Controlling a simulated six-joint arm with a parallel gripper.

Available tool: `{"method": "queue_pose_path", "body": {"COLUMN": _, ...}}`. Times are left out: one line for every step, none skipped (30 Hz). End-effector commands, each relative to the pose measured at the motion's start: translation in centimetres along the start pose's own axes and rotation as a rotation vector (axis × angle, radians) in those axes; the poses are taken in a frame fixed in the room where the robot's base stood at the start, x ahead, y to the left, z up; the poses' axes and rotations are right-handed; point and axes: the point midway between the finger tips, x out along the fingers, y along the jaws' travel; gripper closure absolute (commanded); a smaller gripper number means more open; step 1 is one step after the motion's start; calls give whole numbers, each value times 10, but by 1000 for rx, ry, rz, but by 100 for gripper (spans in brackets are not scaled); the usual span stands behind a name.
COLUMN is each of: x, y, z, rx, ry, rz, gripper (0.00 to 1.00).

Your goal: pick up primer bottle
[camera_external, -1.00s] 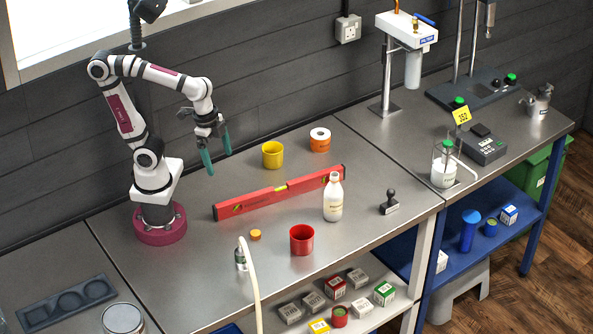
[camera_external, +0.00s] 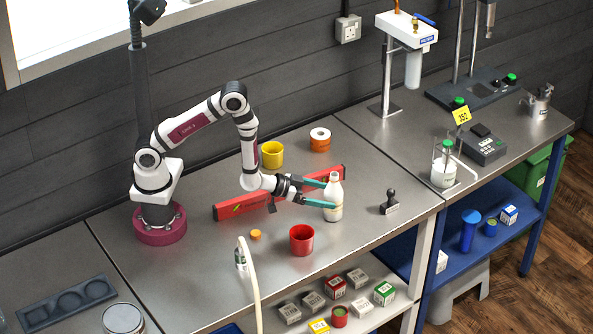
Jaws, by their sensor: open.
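The primer bottle, which I take to be the white bottle (camera_external: 334,206) with a label, stands upright on the steel bench right of centre. My gripper (camera_external: 322,194) reaches it from the left, roughly level, with its teal fingers open. One finger is at the bottle's upper left and the other crosses in front of its lower part. I cannot tell whether either finger touches the bottle.
A red spirit level (camera_external: 232,209) lies behind and left, partly hidden by my arm. A red cup (camera_external: 301,240) and an orange cap (camera_external: 256,234) stand in front. A black-handled stamp (camera_external: 390,203) is right.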

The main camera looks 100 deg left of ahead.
Motion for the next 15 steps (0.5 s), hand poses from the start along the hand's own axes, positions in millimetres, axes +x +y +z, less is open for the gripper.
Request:
{"method": "queue_pose_path", "body": {"x": 8, "y": 0, "z": -1, "rx": -1, "ry": 2, "rz": -1, "gripper": 0}}
{"method": "queue_pose_path", "body": {"x": 13, "y": -1, "z": 0, "rx": -1, "ry": 1, "rz": -2, "gripper": 0}}
{"method": "queue_pose_path", "body": {"x": 21, "y": -1, "z": 0, "rx": -1, "ry": 1, "rz": -2, "gripper": 0}}
{"method": "queue_pose_path", "body": {"x": 28, "y": -1, "z": -1, "rx": -2, "ry": 2, "rz": -2, "gripper": 0}}
{"method": "queue_pose_path", "body": {"x": 35, "y": -1, "z": 0, "rx": -2, "ry": 1, "rz": -2, "gripper": 0}}
{"method": "queue_pose_path", "body": {"x": 43, "y": -1, "z": -1, "rx": -2, "ry": 1, "rz": -2, "gripper": 0}}
{"method": "queue_pose_path", "body": {"x": 48, "y": -1, "z": -1, "rx": -2, "ry": 1, "rz": -2, "gripper": 0}}
{"method": "queue_pose_path", "body": {"x": 53, "y": -1, "z": -1, "rx": -2, "ry": 1, "rz": -2, "gripper": 0}}
{"method": "queue_pose_path", "body": {"x": 57, "y": -1, "z": -1, "rx": -2, "ry": 1, "rz": -3, "gripper": 0}}
{"method": "queue_pose_path", "body": {"x": 60, "y": -1, "z": -1, "rx": -2, "ry": 1, "rz": -3, "gripper": 0}}
{"method": "queue_pose_path", "body": {"x": 61, "y": -1, "z": -1, "rx": -2, "ry": 0, "rz": -2, "gripper": 0}}
{"method": "queue_pose_path", "body": {"x": 61, "y": -1, "z": -1, "rx": -2, "ry": -1, "rz": -2, "gripper": 0}}
{"method": "queue_pose_path", "body": {"x": 61, "y": -1, "z": -1, "rx": -2, "ry": -1, "rz": -2, "gripper": 0}}
{"method": "queue_pose_path", "body": {"x": 61, "y": -1, "z": -1, "rx": -2, "ry": -1, "rz": -2, "gripper": 0}}
{"method": "queue_pose_path", "body": {"x": 61, "y": -1, "z": -1, "rx": -2, "ry": -1, "rz": -2, "gripper": 0}}
